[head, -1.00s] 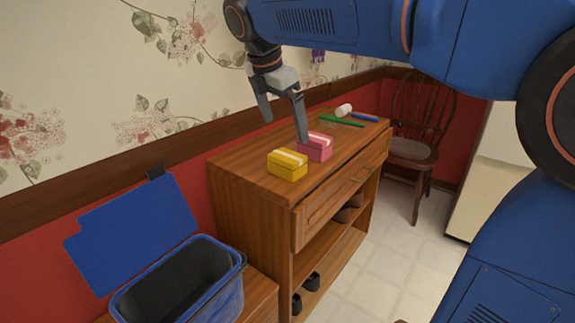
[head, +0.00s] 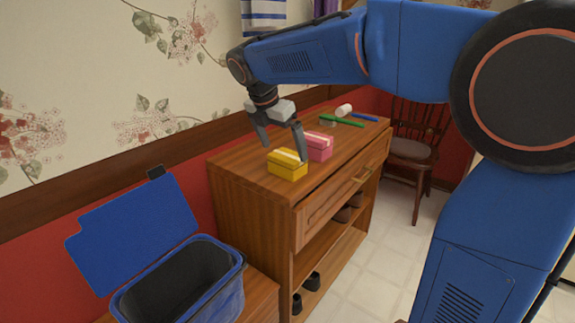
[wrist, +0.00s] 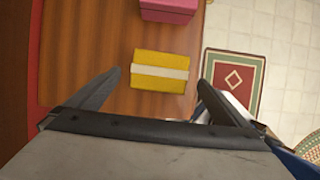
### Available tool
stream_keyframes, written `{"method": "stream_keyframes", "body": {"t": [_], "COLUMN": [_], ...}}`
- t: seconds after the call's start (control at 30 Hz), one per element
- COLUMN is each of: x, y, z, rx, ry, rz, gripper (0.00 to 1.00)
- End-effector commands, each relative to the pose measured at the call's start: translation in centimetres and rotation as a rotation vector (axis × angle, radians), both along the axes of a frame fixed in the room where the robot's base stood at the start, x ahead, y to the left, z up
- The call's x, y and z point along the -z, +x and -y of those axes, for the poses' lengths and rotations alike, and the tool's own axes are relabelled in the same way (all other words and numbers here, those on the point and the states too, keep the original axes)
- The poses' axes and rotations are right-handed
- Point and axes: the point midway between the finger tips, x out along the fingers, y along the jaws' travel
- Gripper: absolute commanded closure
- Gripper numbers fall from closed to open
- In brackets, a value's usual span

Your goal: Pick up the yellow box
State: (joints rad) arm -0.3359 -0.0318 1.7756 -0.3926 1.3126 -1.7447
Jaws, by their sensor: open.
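The yellow box (head: 286,165) with a pale band across its lid sits near the front end of the wooden cabinet top. It also shows in the wrist view (wrist: 160,72), lying between the lines of my two fingers and just beyond their tips. My gripper (head: 284,151) is open and empty, low over the yellow box. In the head view its right finger overlaps the box's edge; I cannot tell whether it touches. In the wrist view my gripper (wrist: 160,75) has one finger on each side.
A pink box (head: 319,147) stands close behind the yellow one. An open blue bin (head: 235,285) stands at lower left. The wall runs along the cabinet's left.

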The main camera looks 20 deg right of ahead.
Motion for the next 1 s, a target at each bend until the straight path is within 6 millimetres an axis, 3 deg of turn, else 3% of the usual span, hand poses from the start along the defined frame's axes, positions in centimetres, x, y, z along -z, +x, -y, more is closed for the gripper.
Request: {"method": "stream_keyframes", "body": {"t": [0.27,0.6,0.9,1.0], "x": [1.7,5.4,5.7,5.7], "y": [0.4,1.3,1.4,1.4], "z": [0.6,1.8,1.9,1.9], "rx": [0.000,0.001,0.001,0.001], "ry": [-0.001,-0.001,0.000,0.000], "rz": [-0.001,0.000,0.002,0.002], "gripper": [0.00,0.00,0.00,0.24]}}
